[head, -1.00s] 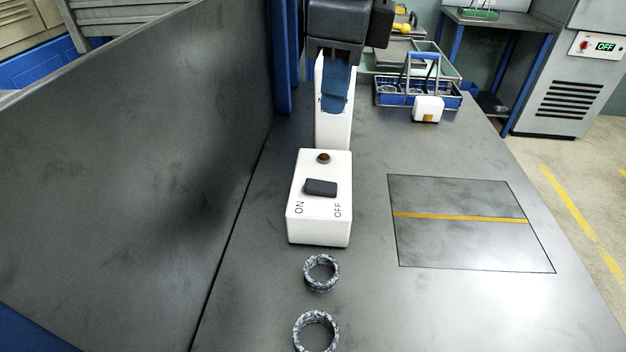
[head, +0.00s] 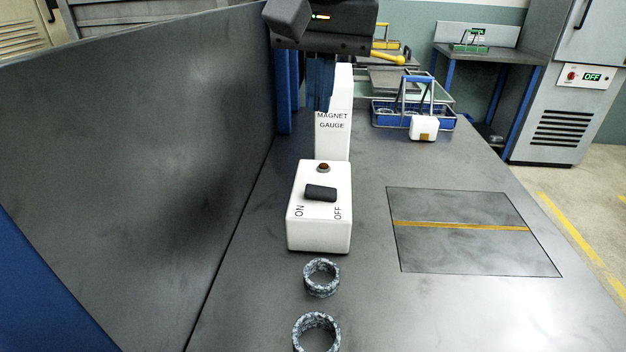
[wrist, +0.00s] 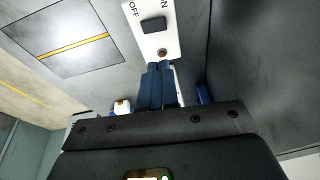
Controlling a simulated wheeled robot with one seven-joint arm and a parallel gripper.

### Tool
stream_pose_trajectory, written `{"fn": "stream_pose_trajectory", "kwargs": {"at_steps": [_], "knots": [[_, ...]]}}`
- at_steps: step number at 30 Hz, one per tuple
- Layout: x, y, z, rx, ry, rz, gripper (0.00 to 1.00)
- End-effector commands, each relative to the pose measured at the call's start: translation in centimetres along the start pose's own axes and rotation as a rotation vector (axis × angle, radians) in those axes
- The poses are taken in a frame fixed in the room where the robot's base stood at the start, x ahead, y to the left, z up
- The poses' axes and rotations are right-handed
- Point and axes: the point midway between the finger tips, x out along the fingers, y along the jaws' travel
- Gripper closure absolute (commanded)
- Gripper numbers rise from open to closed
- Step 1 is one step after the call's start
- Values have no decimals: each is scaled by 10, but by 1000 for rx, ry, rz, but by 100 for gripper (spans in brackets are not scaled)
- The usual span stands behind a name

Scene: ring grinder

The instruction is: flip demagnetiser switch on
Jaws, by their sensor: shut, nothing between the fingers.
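The switch box (head: 319,235) is white and stands on the bench with a dark rocker switch (head: 320,193) on top. ON is printed at its left and OFF at its right; I cannot tell which side the rocker is set to. A dark red-brown lamp (head: 323,167) behind the rocker looks unlit. My gripper (head: 320,108) is shut and empty, with blue fingers pointing down behind the box in the head view. In the wrist view the fingertips (wrist: 160,66) appear close to the lamp (wrist: 162,53), with the rocker (wrist: 153,25) beyond; the height gap is unclear.
A white magnet gauge (head: 334,140) stands behind the box. Two mottled rings (head: 321,291) (head: 297,338) lie in front. A dark upright panel (head: 140,180) borders the left. A plate with a yellow stripe (head: 470,250) lies right. A blue basket (head: 388,116) and small white block (head: 424,128) are behind.

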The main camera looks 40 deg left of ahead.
Motion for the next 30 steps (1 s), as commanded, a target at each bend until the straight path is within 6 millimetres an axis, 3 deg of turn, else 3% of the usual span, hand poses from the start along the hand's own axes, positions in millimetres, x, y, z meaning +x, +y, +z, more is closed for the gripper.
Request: {"fn": "stream_pose_trajectory", "kwargs": {"at_steps": [17,23,30], "knots": [[4,-1,-1,-64,4,0,100],[29,-1,0,-63,3,-1,100],[77,-1,0,-62,2,-1,100]]}}
